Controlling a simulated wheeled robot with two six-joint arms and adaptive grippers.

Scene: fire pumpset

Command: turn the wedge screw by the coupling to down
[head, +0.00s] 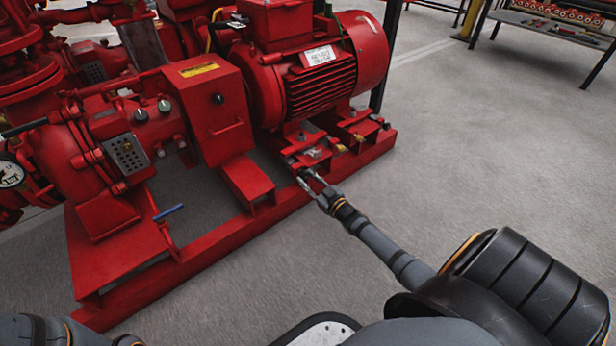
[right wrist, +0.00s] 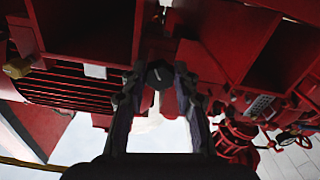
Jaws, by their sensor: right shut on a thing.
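The wedge screw by the coupling shows in the right wrist view as a dark bolt head (right wrist: 158,75) between my fingertips. In the head view it is too small to make out at the fingertips. My right gripper (head: 309,180) reaches in from the lower right to the front edge of the motor's base, just right of the coupling guard (head: 213,110). In the right wrist view my right gripper (right wrist: 160,70) has a finger on each side of the bolt head and is shut on it. My left gripper is out of view; only part of my left arm shows at the lower left.
The red motor (head: 308,75) stands above the gripper on the red base frame (head: 285,205). The pump (head: 100,150) is to the left, with a blue rod (head: 168,212) near its foot. The floor (head: 490,170) to the right is clear. A bench (head: 550,25) stands at the back right.

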